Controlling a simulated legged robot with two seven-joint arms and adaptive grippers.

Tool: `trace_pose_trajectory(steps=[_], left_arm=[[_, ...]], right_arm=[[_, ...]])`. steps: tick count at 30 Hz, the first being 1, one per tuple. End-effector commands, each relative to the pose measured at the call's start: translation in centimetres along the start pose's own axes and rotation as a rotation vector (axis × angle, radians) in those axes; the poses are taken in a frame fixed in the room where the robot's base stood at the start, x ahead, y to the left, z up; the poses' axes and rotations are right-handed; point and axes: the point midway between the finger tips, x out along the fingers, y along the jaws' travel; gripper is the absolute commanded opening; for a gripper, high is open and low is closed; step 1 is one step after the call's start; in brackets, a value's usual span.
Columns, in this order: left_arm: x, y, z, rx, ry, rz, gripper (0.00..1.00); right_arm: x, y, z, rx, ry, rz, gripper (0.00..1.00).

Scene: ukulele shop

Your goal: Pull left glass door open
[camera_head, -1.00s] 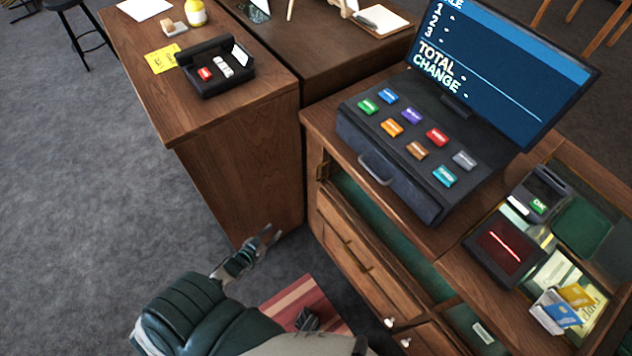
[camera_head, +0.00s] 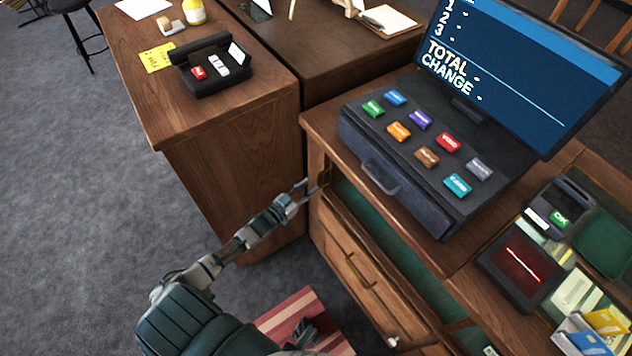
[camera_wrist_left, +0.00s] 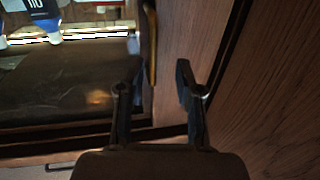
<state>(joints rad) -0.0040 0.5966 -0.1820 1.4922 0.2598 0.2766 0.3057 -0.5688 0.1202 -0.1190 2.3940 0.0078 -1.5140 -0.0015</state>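The left glass door (camera_head: 372,214) is a greenish pane in a wooden frame on the front of the counter, below the cash register. A small brass-coloured handle (camera_head: 326,172) stands at its left edge. My left gripper (camera_head: 316,188) is at this handle, with its fingers apart. In the left wrist view, the fingers of my left gripper (camera_wrist_left: 161,74) are spread, with the upright handle (camera_wrist_left: 151,45) just ahead, nearer the left finger. Contact is unclear. The dark pane (camera_wrist_left: 65,75) lies to the left. A dark part low in the head view may be my right gripper; its fingers are unclear.
The cash register (camera_head: 425,150) and screen stand on the counter above the door. Wooden drawers (camera_head: 365,275) are below it. A side desk (camera_head: 225,150) is close on the left of my left arm. A striped rug (camera_head: 285,318) lies on the floor.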

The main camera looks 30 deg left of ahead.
Motion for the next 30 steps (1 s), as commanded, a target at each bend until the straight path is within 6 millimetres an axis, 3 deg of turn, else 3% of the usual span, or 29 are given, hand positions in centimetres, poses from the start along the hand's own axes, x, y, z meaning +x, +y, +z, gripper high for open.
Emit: trace_pose_trajectory(steps=[3,7,18,23,30], left_arm=[[2.1,0.2,0.1,0.001,0.001,0.001,0.35],[3.5,0.1,0.0,-0.001,0.001,0.000,0.35],[4.0,-0.2,0.1,-0.005,0.001,0.000,0.35],[4.0,-0.1,0.1,-0.004,0.000,-0.001,0.00],[4.0,-0.1,0.0,-0.002,0.001,-0.002,0.00]], right_arm=[[-0.8,0.2,0.0,0.000,0.009,-0.002,0.40],[-1.4,0.1,-0.3,0.000,0.029,-0.001,0.40],[-1.7,-0.1,-0.6,-0.001,0.038,0.002,0.40],[-1.7,-0.2,-0.6,-0.001,0.037,0.002,0.40],[-1.7,-0.2,-0.6,0.000,0.037,0.001,0.40]])
